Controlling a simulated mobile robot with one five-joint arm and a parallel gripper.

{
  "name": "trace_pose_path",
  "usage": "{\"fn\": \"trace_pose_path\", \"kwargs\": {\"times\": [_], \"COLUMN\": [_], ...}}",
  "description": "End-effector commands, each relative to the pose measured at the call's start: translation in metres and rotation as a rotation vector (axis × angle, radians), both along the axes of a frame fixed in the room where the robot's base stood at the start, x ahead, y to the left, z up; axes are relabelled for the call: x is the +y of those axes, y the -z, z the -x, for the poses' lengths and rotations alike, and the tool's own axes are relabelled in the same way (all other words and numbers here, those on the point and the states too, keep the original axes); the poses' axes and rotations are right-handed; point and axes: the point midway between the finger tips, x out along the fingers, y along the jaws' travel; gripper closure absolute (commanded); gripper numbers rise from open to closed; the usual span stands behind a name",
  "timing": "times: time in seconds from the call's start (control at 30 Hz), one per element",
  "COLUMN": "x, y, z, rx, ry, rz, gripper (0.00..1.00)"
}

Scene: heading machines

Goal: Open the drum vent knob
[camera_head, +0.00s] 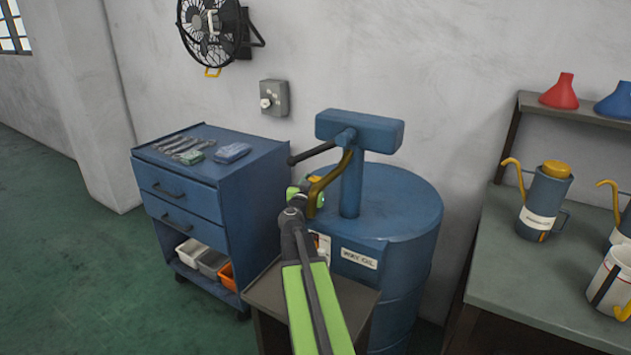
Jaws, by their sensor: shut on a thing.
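The blue drum (405,215) stands right of centre with a "WAY OIL" label (359,258) on its side. A blue hand pump (352,175) rises from its top, with a dark handle (312,154) to the left and a curved brass spout (329,178). My green and dark gripper (301,193) is at the drum's upper left edge, beside the spout. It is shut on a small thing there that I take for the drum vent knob. The knob is hidden by my gripper and arm, so its turn position cannot be told.
A blue tool cabinet (188,206) stands close on the left, with tools on top. A low grey-brown stand (358,307) is under my arm. A bench (560,284) with oil cans (545,200) is on the right. Open green floor (60,270) lies far left.

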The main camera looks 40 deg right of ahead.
Motion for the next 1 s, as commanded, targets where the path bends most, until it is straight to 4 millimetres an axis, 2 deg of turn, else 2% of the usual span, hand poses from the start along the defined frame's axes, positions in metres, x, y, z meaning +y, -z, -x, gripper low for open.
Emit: {"fn": "trace_pose_path", "kwargs": {"times": [0.33, 0.37, 0.5, 0.83, 1.0], "x": [0.000, 0.001, 0.001, 0.004, 0.030], "y": [-0.001, -0.001, 0.000, 0.000, 0.000], "z": [-0.002, -0.002, -0.002, 0.000, 0.007], "rx": [0.000, 0.000, 0.000, 0.000, 0.000], "ry": [-0.007, -0.007, -0.006, -0.005, -0.006], "rz": [0.001, 0.001, 0.000, 0.000, 0.000], "gripper": [0.95, 0.54, 0.36, 0.36, 0.36]}}
